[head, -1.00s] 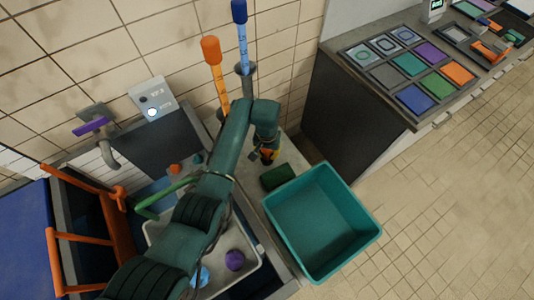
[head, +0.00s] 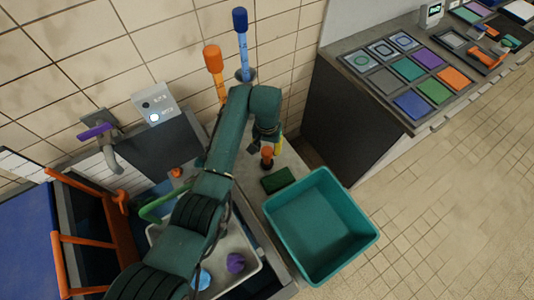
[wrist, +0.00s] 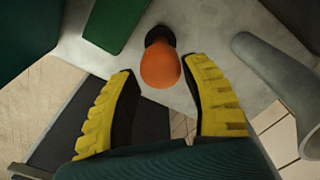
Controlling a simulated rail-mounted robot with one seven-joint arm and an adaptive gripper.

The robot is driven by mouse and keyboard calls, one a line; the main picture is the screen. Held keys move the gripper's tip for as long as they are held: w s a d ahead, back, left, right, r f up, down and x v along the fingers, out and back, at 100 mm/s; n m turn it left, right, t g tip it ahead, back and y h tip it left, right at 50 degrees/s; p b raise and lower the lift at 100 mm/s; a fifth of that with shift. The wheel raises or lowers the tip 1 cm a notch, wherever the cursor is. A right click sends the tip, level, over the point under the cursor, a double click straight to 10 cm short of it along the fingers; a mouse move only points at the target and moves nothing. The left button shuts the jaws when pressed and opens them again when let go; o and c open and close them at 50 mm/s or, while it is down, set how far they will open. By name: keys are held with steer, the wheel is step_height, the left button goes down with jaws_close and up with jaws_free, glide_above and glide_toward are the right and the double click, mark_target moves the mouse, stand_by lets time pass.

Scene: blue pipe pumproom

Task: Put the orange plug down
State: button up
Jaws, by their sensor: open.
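The orange plug (head: 267,154) stands on the pale counter beside the green block (head: 278,180). In the wrist view the plug (wrist: 160,66) shows its rounded orange head toward me and a dark end beyond it. My gripper (head: 266,147) is just above the plug in the head view. In the wrist view my gripper (wrist: 161,76) is open, its yellow-padded fingers spread on either side of the orange head, with visible gaps. The plug's underside is hidden.
A teal bin (head: 320,225) stands right of the green block. A grey cylinder (wrist: 270,75) is close on the right in the wrist view. The sink basin (head: 243,262) holds a purple object (head: 235,262). Tall orange (head: 213,60) and blue (head: 241,35) handles rise behind my arm.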

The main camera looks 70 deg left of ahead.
step_height(320, 180, up, 5)
steer(key=shift+f, duration=0.15)
steer(key=shift+w, duration=0.1)
steer(key=w+d+r+m+t+y, duration=0.55)
steer(key=w+d+r+t, duration=0.45)
steer(key=w+d+r, duration=1)
steer(key=d+r+m+t+h, duration=0.25)
steer(key=d+r+t, duration=0.35)
steer(key=d+r, duration=0.6)
steer(key=s+d+r+m+t+h, duration=0.3)
steer(key=s+d+r+t, duration=0.3)
steer(key=s+d+r, duration=0.4)
steer(key=d+r, duration=0.2)
steer(key=d, duration=0.1)
steer(key=shift+s+d+r+m, duration=0.25)
steer(key=shift+s+r+m, duration=0.05)
steer(key=shift+s+r, duration=0.1)
